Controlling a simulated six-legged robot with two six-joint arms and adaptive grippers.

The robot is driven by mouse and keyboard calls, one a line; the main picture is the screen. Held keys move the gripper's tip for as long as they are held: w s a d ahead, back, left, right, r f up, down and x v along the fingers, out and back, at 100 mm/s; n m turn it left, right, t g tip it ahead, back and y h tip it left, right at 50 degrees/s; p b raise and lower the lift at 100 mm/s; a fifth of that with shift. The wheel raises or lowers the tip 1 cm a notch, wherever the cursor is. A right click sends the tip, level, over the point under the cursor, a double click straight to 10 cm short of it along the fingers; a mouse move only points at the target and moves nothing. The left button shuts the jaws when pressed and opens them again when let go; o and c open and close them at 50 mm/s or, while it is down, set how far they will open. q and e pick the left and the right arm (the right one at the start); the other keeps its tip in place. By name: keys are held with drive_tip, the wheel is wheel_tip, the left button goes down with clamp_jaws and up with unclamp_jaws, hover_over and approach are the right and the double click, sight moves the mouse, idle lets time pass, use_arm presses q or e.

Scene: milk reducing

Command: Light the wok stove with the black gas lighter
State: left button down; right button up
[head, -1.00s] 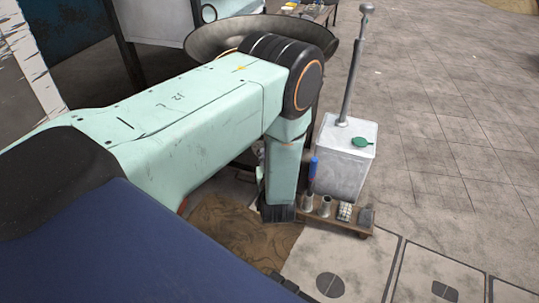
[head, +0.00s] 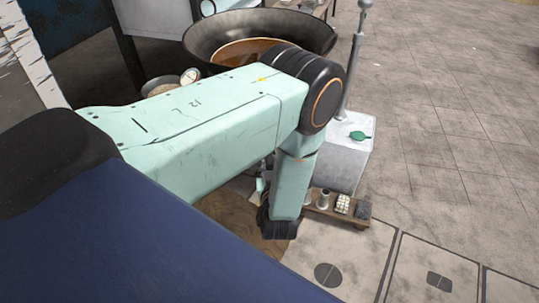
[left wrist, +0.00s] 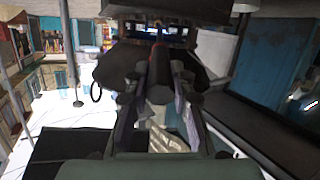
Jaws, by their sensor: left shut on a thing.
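My left gripper (left wrist: 160,95) is shut on a dark cylinder, which looks like the black gas lighter (left wrist: 160,70), in the left wrist view. It points away from the wrist between the two grey fingers. In the head view the gripper's grey fingers show partly beside my left forearm, below the wok, and the lighter cannot be made out. A large dark wok (head: 207,42) holds brown liquid. My arm crosses in front of it and hides most of the stove under it. No flame is visible. My right gripper is not in view.
A white box (head: 351,160) with a tall metal rod and a green piece on top stands right of my arm. A low wooden rack (head: 345,218) with small containers is beside it. The tiled floor at right is clear.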

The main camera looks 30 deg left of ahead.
use_arm(q)
drive_tip(key=shift+f+p+v, duration=0.2)
drive_tip(key=shift+p+v, duration=0.1)
drive_tip(key=shift+v, duration=0.45)
drive_tip(key=shift+f+p+v, duration=0.15)
drive_tip(key=shift+p+v, duration=0.1)
drive_tip(key=shift+v, duration=0.5)
drive_tip(key=shift+f+p+v, duration=0.2)
drive_tip(key=shift+p+v, duration=0.1)
drive_tip(key=shift+v, duration=0.45)
drive_tip(key=shift+s+d, duration=0.15)
drive_tip(key=shift+d, duration=0.05)
